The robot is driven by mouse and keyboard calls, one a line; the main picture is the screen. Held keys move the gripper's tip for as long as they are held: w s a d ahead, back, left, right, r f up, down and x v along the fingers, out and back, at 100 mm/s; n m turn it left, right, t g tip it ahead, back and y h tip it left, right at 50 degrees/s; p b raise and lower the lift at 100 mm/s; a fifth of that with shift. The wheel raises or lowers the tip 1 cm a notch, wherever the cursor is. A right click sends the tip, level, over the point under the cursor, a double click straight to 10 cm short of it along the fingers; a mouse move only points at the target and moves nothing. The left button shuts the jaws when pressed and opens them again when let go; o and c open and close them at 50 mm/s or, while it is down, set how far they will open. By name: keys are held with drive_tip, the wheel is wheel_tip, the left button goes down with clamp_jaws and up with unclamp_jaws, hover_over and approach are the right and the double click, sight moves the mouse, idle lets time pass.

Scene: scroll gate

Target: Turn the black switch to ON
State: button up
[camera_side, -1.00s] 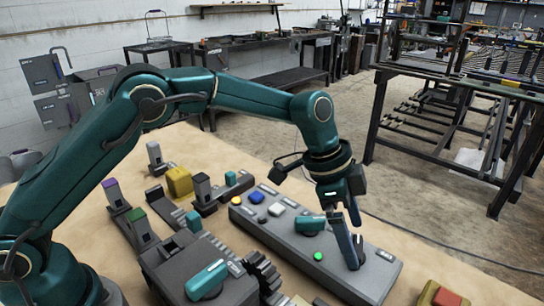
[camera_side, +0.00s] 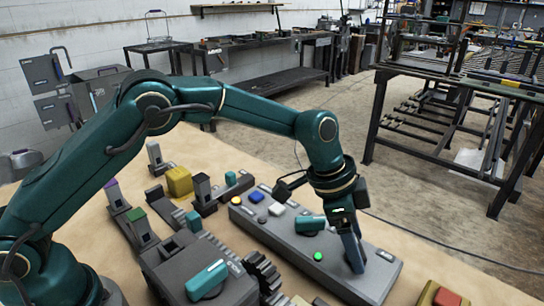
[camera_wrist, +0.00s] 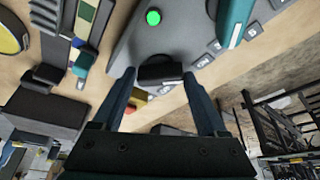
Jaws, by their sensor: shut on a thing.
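The black switch (camera_wrist: 160,73) is a dark block with a pale label on its near face. In the wrist view it sits on the grey panel between my two fingertips. My gripper (camera_side: 354,252) points down at the right end of the grey panel (camera_side: 287,238) and is shut on the black switch. In the side view my fingers hide the switch. The position marks around it are too small to read.
A green lit button (camera_side: 318,256) and a teal handle (camera_side: 310,224) are on the panel close to my fingers. Blue, white and yellow buttons are farther left. Grey gears and blocks (camera_side: 200,270) crowd the left.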

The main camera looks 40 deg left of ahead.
drive_tip(key=n+t, duration=0.1)
drive_tip(key=n, duration=0.2)
drive_tip(key=shift+d+y, duration=0.1)
drive_tip(key=shift+y, duration=0.2)
drive_tip(key=shift+c, duration=0.2)
drive_tip(key=o, duration=1.3)
drive_tip(key=shift+v, duration=2.6)
